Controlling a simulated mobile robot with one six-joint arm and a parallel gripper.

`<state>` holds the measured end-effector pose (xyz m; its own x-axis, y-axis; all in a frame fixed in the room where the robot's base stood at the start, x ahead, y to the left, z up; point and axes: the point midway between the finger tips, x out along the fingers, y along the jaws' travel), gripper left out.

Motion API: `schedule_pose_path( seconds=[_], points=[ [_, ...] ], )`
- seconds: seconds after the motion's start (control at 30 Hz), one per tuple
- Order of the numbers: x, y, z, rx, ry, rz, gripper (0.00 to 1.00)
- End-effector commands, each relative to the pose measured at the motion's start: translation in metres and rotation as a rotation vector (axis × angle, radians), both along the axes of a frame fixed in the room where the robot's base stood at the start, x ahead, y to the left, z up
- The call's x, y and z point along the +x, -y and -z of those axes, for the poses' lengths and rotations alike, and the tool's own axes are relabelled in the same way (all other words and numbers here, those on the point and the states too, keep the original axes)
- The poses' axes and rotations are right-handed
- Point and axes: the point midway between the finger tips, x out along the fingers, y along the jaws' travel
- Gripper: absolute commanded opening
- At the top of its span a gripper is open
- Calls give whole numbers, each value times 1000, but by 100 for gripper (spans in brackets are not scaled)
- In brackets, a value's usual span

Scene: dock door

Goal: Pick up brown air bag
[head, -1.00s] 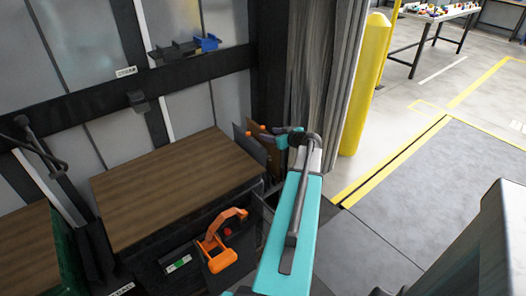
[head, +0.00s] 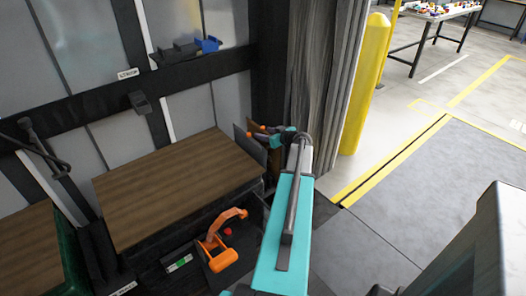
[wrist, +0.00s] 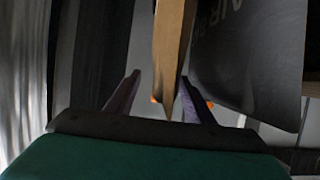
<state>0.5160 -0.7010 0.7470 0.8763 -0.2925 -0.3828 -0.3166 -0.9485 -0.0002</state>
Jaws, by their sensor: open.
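The brown air bag (wrist: 172,45) hangs nearly edge-on in the wrist view, a narrow tan strip between the two fingers of my gripper (wrist: 160,77). The fingers are open on either side of it. I cannot tell whether either finger touches it. In the head view the brown air bag (head: 277,160) is mostly hidden behind my arm and another bag, in the corner beside the wooden-topped box. My gripper (head: 262,129) is at its upper edge there.
A dark grey bag (wrist: 250,50) with pale lettering stands close at the right in the wrist view; in the head view the dark bag (head: 251,146) is left of the brown one. A wooden-topped box (head: 180,185), an orange tool (head: 222,260) and a yellow post (head: 364,85) are nearby.

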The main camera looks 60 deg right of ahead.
Motion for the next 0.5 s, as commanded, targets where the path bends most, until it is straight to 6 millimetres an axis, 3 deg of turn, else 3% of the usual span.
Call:
schedule_pose_path(
  seconds=[0.4,0.5],
  points=[
    [0,0,0,0,0,0,48],
    [0,0,0,0,0,0,35]
  ],
)
